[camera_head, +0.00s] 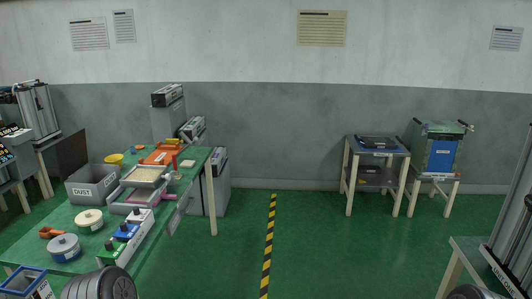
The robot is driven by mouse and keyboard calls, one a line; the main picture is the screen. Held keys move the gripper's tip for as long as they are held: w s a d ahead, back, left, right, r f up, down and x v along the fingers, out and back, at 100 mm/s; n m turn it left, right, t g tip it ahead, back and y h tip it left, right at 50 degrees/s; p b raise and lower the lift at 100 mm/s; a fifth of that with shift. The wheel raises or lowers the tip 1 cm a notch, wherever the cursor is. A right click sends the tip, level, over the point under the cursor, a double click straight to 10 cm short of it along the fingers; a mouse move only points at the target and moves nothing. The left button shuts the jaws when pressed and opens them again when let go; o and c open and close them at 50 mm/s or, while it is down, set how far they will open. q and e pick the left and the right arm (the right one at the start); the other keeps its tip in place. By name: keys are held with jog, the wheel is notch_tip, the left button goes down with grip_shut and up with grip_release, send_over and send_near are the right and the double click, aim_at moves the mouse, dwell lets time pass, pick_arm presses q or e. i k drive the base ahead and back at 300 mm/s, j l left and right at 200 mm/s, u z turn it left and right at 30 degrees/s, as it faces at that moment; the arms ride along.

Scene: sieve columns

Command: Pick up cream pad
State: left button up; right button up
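A small flat cream pad (188,163) lies on the green-topped table (203,168), near its far right corner. A round cream-topped container (89,219) stands on the same table, nearer to me. Neither gripper is in view, so I cannot see whether they are open or shut. Only dark rounded parts, seemingly of my own arms, show at the bottom edge, well away from the pad.
A red upright item (175,163) and an orange object (160,154) stand left of the pad. A sieve tray (143,176), a grey DUST bin (93,184) and coloured boxes (125,232) fill the nearer table. The green floor (320,240) at right is clear.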

aim_at(188, 164)
jog(key=i, duration=2.55)
jog(key=i+l+u, duration=0.2)
jog(key=i+u, duration=0.25)
jog(key=i, duration=0.25)
jog(key=i+l+u, duration=0.45)
jog(key=i, duration=0.2)
jog(key=i+l+u, duration=0.4)
jog(key=i+l, duration=0.15)
jog(key=i+l+u, duration=0.45)
jog(key=l, duration=0.35)
